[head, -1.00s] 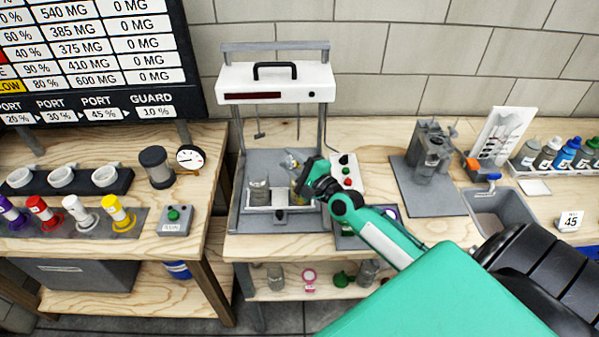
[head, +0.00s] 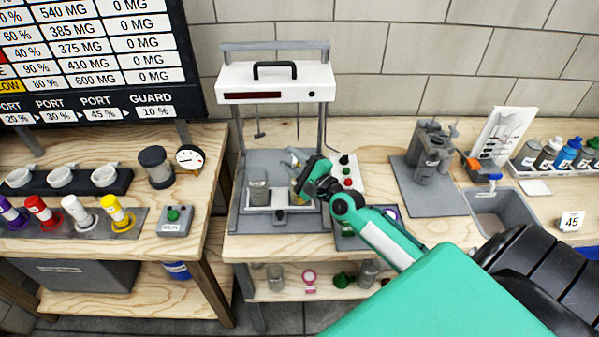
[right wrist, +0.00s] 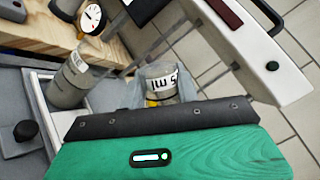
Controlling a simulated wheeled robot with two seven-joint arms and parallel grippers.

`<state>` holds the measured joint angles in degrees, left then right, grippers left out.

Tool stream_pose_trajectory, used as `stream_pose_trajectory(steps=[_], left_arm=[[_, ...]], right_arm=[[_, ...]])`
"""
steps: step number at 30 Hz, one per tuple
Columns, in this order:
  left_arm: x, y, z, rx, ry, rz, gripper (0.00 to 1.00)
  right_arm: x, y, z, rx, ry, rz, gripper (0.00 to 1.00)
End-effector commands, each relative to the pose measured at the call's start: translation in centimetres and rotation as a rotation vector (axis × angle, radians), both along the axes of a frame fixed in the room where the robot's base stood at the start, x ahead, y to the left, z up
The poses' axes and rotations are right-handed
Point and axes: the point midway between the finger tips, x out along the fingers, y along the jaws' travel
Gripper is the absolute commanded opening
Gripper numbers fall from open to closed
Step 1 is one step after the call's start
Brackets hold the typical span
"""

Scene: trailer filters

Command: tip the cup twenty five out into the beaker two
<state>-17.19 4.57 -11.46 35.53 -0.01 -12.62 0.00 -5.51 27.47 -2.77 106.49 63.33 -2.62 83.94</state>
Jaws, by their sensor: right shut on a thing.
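My right gripper (head: 313,176) is over the right side of the balance stand in the head view, shut on a small clear cup (head: 293,159). The cup looks tilted, its mouth toward the left. In the right wrist view the cup (right wrist: 160,80) shows a white label ending in what looks like "5 ml". Just below the cup is a glass beaker (head: 297,188) with amber contents, partly hidden by my gripper. I cannot read its number. A second clear beaker (head: 258,191) stands to its left, and it also shows in the right wrist view (right wrist: 68,85). My left gripper is not in view.
The white balance frame (head: 275,82) rises behind the beakers, with thin rods hanging down. A button box (head: 346,172) stands at the right. The left bench holds a gauge (head: 190,158) and a dark jar (head: 157,167). A grey sink (head: 500,212) is at right.

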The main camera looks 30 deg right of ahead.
Motion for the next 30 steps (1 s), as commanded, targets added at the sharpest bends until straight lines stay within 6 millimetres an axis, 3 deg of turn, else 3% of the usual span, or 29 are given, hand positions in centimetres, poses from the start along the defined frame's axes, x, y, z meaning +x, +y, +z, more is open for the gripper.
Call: stream_pose_trajectory(steps=[30], left_arm=[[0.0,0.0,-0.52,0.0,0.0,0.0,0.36]], right_arm=[[0.0,-0.3,0.12,0.091,0.003,0.0,0.09]])
